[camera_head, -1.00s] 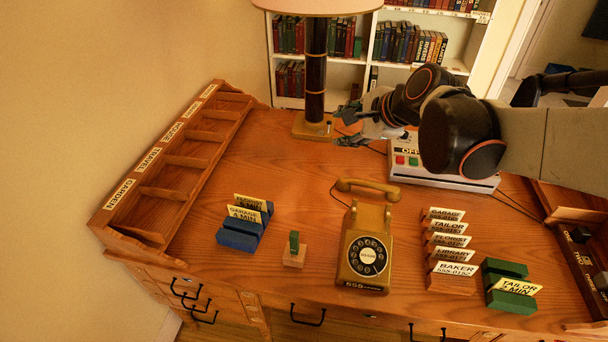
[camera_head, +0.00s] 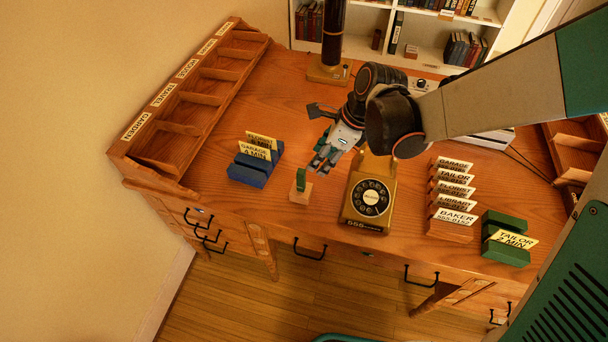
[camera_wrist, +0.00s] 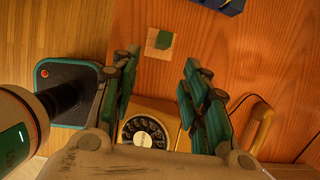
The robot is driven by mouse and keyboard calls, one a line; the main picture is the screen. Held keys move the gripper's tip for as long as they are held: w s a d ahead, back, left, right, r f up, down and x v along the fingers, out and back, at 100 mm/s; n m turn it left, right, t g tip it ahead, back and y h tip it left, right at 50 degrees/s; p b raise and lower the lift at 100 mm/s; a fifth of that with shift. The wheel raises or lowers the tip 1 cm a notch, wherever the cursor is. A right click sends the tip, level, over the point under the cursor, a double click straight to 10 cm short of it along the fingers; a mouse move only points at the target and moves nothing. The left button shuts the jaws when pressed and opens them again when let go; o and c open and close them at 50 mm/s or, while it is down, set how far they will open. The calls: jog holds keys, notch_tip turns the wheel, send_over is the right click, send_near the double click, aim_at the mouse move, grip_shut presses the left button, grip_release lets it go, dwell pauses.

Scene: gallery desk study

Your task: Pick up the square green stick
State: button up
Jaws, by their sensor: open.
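The square green stick (camera_head: 301,179) stands upright in a small light wooden block (camera_head: 300,193) near the desk's front edge, between the blue card holder and the telephone. In the wrist view the green stick (camera_wrist: 164,40) shows end-on, on its wooden block (camera_wrist: 153,50), ahead of the open jaws and near the desk edge. My gripper (camera_head: 320,168) is open and empty, above the desk just right of the stick and apart from it. In the wrist view the two fingers (camera_wrist: 157,82) are spread wide over the telephone.
A gold rotary telephone (camera_head: 366,204) stands close to the right of the stick, partly under my arm. A blue card holder (camera_head: 256,166) is to the left. A wooden card rack (camera_head: 448,228) and a green holder (camera_head: 505,250) are further right. A slotted wooden tray (camera_head: 181,157) lines the left edge.

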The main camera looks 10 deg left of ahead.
aim_at(304, 172)
jog(key=b+x, duration=0.2)
jog(key=x, duration=0.5)
jog(key=shift+w, duration=0.1)
jog(key=shift+a+r+b+x, duration=0.15)
jog(key=shift+b+x, duration=0.3)
jog(key=shift+x, duration=0.45)
jog(key=shift+a+b+x, duration=0.2)
jog(key=shift+b+x, duration=0.2)
jog(key=shift+x, duration=0.5)
jog(key=shift+a+r+b+x, duration=0.15)
jog(key=shift+b+x, duration=0.3)
jog(key=shift+x, duration=0.45)
jog(key=shift+w, duration=0.15)
grip_shut()
